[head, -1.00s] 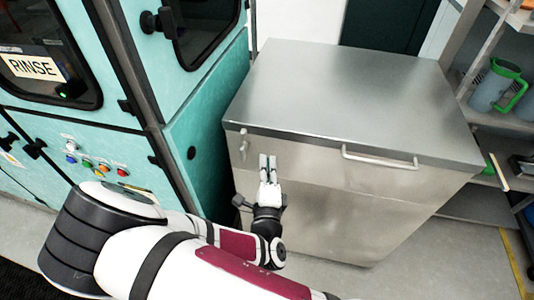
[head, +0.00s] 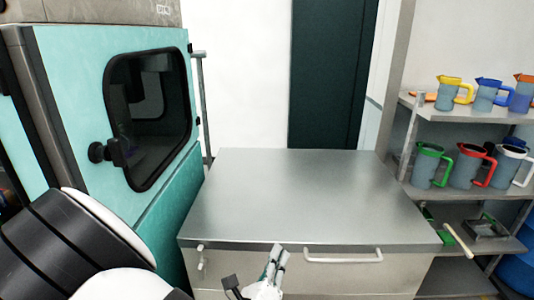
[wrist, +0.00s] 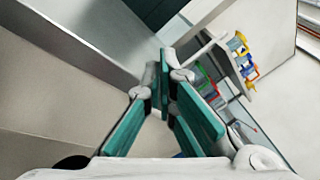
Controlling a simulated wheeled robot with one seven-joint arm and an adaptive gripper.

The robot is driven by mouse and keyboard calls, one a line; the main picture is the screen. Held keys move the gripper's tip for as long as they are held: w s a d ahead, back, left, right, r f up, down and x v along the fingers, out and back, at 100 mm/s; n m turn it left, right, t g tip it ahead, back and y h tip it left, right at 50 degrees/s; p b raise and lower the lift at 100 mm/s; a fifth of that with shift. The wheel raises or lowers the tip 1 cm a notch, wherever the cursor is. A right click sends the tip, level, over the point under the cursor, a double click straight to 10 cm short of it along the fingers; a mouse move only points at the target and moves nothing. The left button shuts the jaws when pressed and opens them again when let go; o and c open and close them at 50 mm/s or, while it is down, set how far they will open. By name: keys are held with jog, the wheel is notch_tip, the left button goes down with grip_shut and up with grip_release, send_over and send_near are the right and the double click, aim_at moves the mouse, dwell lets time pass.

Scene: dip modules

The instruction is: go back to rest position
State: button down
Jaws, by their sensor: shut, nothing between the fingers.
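My gripper (head: 275,258) shows at the bottom of the head view, in front of the steel cabinet's front face. Its fingers point up and lie close together. In the wrist view the teal-padded fingers (wrist: 165,100) converge at their tips, with nothing between them. My white and black arm fills the lower left of the head view; part of it is cut off by the frame's bottom edge.
The steel cabinet (head: 300,195) has a bare top and a front handle (head: 343,256). A teal machine (head: 65,110) with a dark window stands at left. Shelving (head: 470,115) at right holds several jugs with coloured handles, a brush (head: 458,240) and a tray. A dark door panel (head: 328,75) is behind.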

jog(key=s+d+r+m+g+h, duration=0.2)
jog(key=s+d+r+m+g, duration=0.3)
jog(key=d+m+g, duration=0.45)
jog(key=s+d+r+m+g+h, duration=0.2)
jog(key=s+d+r+m+g, duration=0.3)
jog(key=d+m, duration=0.75)
jog(key=s+a+r+m+t+y, duration=0.2)
jog(key=s+a+r+m+y, duration=0.3)
jog(key=m, duration=1.4)
jog(key=shift+s+r+y, duration=2.05)
jog(key=shift+r+y, duration=0.95)
jog(key=shift+r, duration=0.25)
jog(key=shift+t, duration=0.25)
